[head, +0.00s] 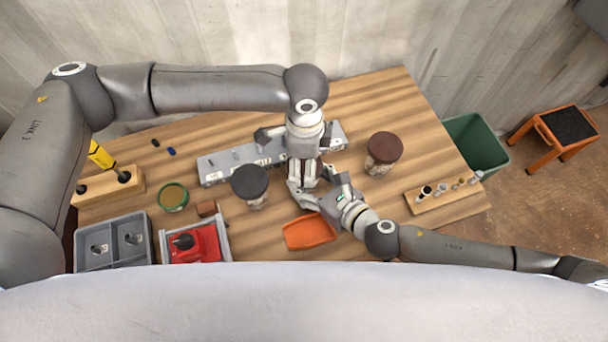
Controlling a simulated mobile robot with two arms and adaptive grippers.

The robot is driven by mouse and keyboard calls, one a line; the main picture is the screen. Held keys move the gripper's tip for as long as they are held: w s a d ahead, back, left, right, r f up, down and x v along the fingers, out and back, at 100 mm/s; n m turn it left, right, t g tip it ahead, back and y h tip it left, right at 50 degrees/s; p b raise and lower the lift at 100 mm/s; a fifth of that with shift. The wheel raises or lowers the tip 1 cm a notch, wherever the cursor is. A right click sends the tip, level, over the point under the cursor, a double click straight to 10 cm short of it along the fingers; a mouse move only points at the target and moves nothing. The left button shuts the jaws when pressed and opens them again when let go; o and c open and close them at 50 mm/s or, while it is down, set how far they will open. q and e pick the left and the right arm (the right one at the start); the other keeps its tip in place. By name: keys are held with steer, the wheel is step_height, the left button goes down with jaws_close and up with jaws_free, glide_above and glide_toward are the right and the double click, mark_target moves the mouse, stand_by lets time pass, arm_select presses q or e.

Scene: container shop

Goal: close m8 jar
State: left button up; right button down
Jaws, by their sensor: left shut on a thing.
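A jar with a black lid (250,181) stands left of my grippers, and a jar with a brown lid (384,147) stands to their right. Both lids sit on their jars. I cannot read which is the M8 jar. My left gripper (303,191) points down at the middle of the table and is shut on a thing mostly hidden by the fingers. A small dark brown patch shows beside it. My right gripper (322,199) reaches in from the right, close against the left one; its fingers overlap it, and I cannot tell whether they are open.
A grey rail (226,167) lies behind the grippers, an orange tray (309,232) in front. At left are a round green-rimmed dish (173,197), a grey divided bin (113,241), a red item (197,243) and a wooden screwdriver block (100,187). A wooden holder (450,199) stands at right.

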arm_select(q)
steer(key=shift+c, duration=1)
steer(key=o, duration=1.2)
step_height(320, 180, up, 12)
arm_select(e)
steer(key=shift+c, duration=1.6)
jaws_free()
